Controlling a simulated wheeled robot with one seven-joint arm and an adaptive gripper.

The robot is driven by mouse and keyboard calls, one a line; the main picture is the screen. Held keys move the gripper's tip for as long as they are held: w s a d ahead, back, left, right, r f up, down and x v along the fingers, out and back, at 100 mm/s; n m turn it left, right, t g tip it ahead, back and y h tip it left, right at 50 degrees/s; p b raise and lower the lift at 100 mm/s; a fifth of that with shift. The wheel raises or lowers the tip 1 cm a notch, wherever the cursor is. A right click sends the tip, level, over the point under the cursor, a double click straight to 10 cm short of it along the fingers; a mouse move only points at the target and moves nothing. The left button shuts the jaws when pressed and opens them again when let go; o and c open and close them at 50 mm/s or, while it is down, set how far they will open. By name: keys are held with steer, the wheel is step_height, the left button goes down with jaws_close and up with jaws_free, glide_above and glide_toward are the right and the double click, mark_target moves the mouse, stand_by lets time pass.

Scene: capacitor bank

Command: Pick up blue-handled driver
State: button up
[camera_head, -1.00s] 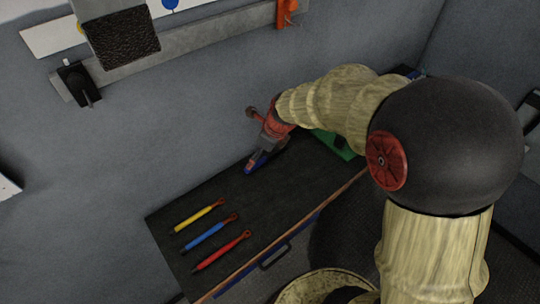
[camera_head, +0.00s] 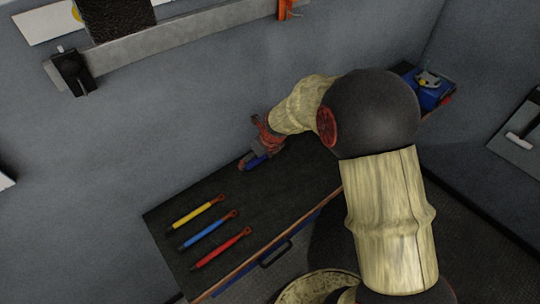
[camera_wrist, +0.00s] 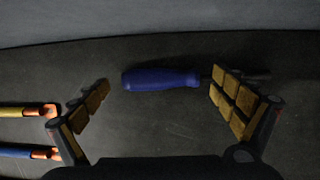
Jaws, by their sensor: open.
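The blue-handled driver (camera_wrist: 160,79) lies on the dark tabletop in the wrist view, its handle pointing left. Its shaft runs to the right, partly hidden behind the right finger of my gripper. My gripper (camera_wrist: 160,103) is open, with tan padded fingers spread at the left and right of the driver's handle. I cannot tell how far above the driver the fingers are. In the head view my gripper (camera_head: 249,163) is over the back of the table near the wall, with a bit of blue beside its tip.
Yellow (camera_head: 195,213), blue (camera_head: 208,230) and red (camera_head: 220,248) tools lie in a row on the dark table (camera_head: 290,185). The wall rises close behind the table. A blue box (camera_head: 428,94) with items on it stands at the back right.

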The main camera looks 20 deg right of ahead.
steer(key=shift+c, duration=1.3)
steer(key=c, duration=1.1)
